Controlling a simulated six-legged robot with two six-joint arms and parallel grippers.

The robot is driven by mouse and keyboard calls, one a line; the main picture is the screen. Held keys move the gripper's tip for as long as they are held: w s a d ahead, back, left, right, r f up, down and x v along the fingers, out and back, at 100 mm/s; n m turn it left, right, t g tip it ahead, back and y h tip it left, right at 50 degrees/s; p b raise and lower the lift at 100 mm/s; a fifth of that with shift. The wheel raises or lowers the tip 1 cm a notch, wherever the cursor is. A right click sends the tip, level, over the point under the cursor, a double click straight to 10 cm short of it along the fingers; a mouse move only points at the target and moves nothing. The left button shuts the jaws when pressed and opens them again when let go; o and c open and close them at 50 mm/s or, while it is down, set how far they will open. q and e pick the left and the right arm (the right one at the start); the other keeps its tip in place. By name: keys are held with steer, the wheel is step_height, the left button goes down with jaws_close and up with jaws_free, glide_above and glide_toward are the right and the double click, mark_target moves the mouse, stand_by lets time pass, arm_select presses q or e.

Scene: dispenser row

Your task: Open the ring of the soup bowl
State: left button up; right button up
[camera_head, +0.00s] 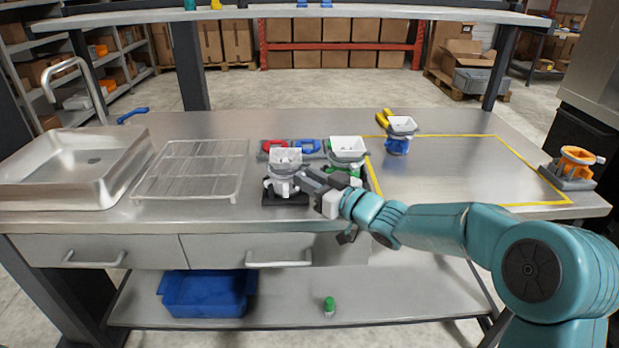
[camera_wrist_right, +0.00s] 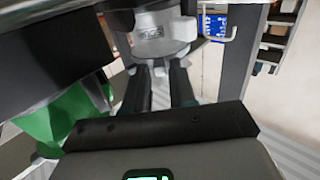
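A grey dispenser with a pale square bowl on top (camera_head: 285,156) stands on a black base (camera_head: 286,198) near the table's front edge. In the right wrist view the grey ring-like collar (camera_wrist_right: 160,45) is just ahead of the fingertips (camera_wrist_right: 160,72). The two dark fingers stand apart, with a small pale part of the collar showing between their tips. Contact cannot be told. My left gripper is out of view.
A green dispenser (camera_head: 347,150) stands close by on the right, with red (camera_head: 273,147) and blue (camera_head: 305,146) parts behind. A blue dispenser (camera_head: 398,140) and an orange one (camera_head: 573,167) are farther right. A wire rack (camera_head: 190,170) and steel tray (camera_head: 60,195) lie left.

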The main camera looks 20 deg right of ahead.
steer(key=shift+o, duration=0.7)
steer(key=v, duration=1.6)
steer(key=shift+s, duration=0.15)
